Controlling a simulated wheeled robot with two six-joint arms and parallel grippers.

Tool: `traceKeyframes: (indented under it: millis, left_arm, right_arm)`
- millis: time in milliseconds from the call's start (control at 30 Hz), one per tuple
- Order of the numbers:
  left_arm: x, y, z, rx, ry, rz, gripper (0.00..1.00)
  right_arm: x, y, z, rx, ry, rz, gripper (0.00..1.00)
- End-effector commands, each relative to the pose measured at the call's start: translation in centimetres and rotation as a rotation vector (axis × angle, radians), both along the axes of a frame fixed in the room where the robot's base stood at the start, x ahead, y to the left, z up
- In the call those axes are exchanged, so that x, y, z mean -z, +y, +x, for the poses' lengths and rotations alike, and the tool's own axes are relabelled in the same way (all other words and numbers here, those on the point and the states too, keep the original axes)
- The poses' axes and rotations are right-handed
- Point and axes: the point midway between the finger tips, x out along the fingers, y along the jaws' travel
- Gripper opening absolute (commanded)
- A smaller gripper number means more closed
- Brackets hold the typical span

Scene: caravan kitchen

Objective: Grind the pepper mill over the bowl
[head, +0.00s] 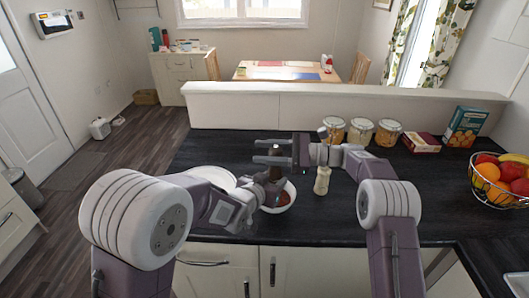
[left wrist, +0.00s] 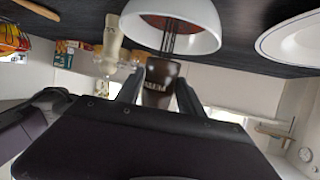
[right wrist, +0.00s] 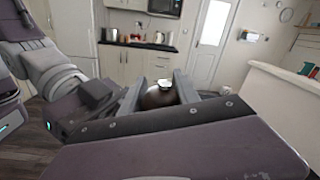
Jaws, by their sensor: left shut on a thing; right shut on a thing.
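The dark brown pepper mill (head: 275,159) is upright above the white bowl (head: 289,200), which holds red food. My left gripper (head: 272,176) is shut on the mill's lower body; the left wrist view shows the lettered mill body (left wrist: 158,88) between its fingers. My right gripper (head: 284,152) is shut around the mill's top; the right wrist view shows the round brown head with a metal knob (right wrist: 162,85). In the left wrist view, thin dark streaks (left wrist: 167,40) run between the mill and the bowl (left wrist: 205,25). The arm and grippers partly hide the bowl and mill in the head view.
A pale mill-like bottle (head: 322,181) stands just right of the bowl. A white plate (head: 212,174) lies to the left, partly behind my left arm. Several jars (head: 361,131), boxes (head: 465,127) and a fruit basket (head: 499,199) stand further right. The dark counter (head: 420,185) has free room before the basket.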

Motion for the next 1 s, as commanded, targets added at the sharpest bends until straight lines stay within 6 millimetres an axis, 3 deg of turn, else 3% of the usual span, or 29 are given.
traceKeyframes:
  millis: [600,1000]
  left_arm:
    - [0.0,-0.1,-0.1,0.002,0.001,0.001,0.06]
    - [0.1,-0.1,-0.1,0.003,0.001,0.002,0.06]
  right_arm:
    - [-0.1,-0.2,1.3,0.446,-0.002,-0.003,0.0]
    - [-0.1,-0.5,1.8,0.624,-0.003,-0.005,0.0]
